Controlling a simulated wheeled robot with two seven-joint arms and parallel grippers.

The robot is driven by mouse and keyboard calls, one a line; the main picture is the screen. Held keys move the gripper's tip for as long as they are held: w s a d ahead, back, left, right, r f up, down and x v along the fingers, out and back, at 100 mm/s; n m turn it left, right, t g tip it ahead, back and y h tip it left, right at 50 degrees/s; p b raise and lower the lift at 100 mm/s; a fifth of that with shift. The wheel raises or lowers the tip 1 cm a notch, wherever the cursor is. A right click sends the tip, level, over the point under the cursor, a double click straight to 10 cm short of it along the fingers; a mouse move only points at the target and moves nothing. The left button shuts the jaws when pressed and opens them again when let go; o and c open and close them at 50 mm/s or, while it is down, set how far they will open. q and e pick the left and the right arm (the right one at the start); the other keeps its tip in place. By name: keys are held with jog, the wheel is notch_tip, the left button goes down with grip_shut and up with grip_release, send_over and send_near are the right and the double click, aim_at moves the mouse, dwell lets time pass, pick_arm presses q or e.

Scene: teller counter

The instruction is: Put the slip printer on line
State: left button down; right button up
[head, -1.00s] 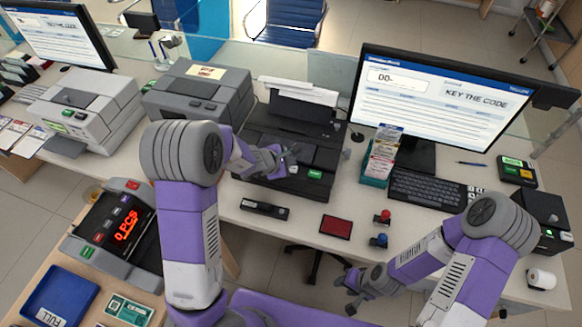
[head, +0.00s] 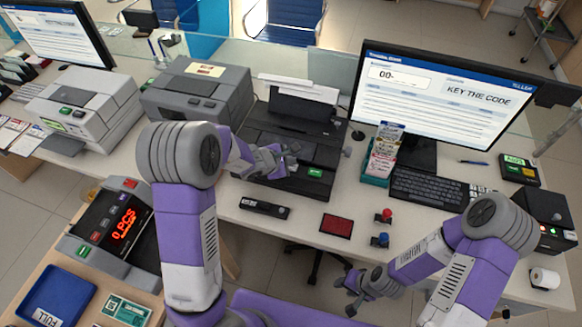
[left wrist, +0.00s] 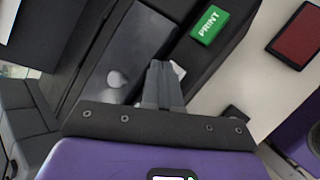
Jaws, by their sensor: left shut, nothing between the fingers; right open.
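A black printer (head: 322,150) with white paper standing at its back is in the middle of the counter; I take it to be the slip printer. A green button (head: 315,173) is on its front right; in the left wrist view the green button (left wrist: 209,24) reads PRINT. My left gripper (head: 292,155) is shut and empty, over the printer's front part, left of and behind the green button. In the left wrist view its closed fingers (left wrist: 161,72) point at the dark printer top; I cannot tell whether they touch it. My right gripper (head: 350,293) is open and empty in front of the counter.
Two grey machines (head: 198,98) (head: 88,105) stand to the left. A monitor (head: 445,98) reading KEY THE CODE, a card holder (head: 375,170) and a keyboard (head: 425,190) are to the right. A red pad (head: 336,226) and two stamps (head: 383,216) lie near the front edge.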

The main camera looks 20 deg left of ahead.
pick_arm(q)
jog(key=shift+f+b, duration=0.5)
jog(key=shift+b, duration=0.15)
dwell(0.8)
jog(key=shift+r, duration=0.1)
jog(key=shift+r+p, duration=0.5)
jog(key=shift+r, duration=0.35)
jog(key=shift+r, duration=0.1)
notch_tip(320, 180, up, 5)
jog(key=p, duration=0.3)
jog(key=shift+p, duration=0.4)
dwell(0.5)
